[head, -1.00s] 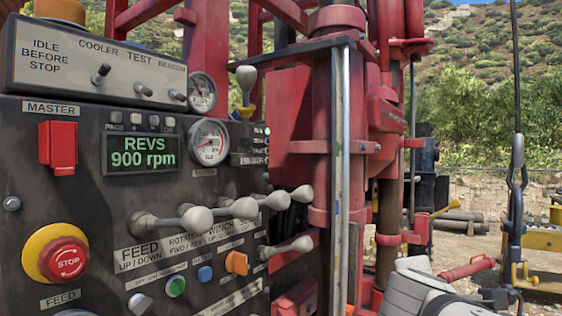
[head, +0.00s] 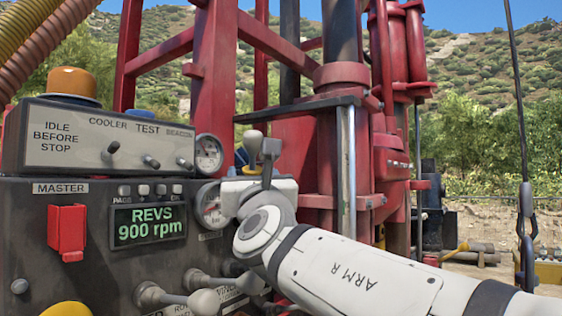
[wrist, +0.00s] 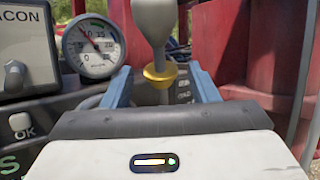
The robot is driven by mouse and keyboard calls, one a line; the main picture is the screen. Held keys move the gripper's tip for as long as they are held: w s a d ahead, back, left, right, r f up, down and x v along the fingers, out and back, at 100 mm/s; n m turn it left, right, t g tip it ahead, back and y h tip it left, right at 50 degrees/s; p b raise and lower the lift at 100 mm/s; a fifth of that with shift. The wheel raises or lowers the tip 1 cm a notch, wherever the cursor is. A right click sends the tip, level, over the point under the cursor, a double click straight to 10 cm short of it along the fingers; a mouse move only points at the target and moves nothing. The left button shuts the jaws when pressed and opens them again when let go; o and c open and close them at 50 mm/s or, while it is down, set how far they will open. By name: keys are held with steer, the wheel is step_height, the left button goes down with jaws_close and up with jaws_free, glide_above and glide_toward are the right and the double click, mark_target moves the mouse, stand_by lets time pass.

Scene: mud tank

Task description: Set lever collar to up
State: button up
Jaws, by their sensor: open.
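The lever (wrist: 155,18) has a grey knob and stem and stands upright. Its yellow lever collar (wrist: 159,75) sits low on the stem in the wrist view. My gripper (wrist: 162,82) is open, with one blue finger on each side of the collar; whether either touches it I cannot tell. In the head view the lever's grey knob (head: 252,140) shows at the panel's right edge, beside my gripper (head: 257,160).
A pressure gauge (wrist: 93,46) is just left of my gripper. The switch box (head: 105,135) and red master cover (head: 67,233) are farther left. Grey-knobbed levers (head: 203,301) lie below my arm. Red mast steelwork (head: 213,70) stands close behind.

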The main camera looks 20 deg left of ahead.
mark_target(253, 173)
steer(key=shift+p+x, duration=0.55)
steer(key=shift+x, duration=1.35)
steer(key=shift+d, duration=0.1)
jaws_close()
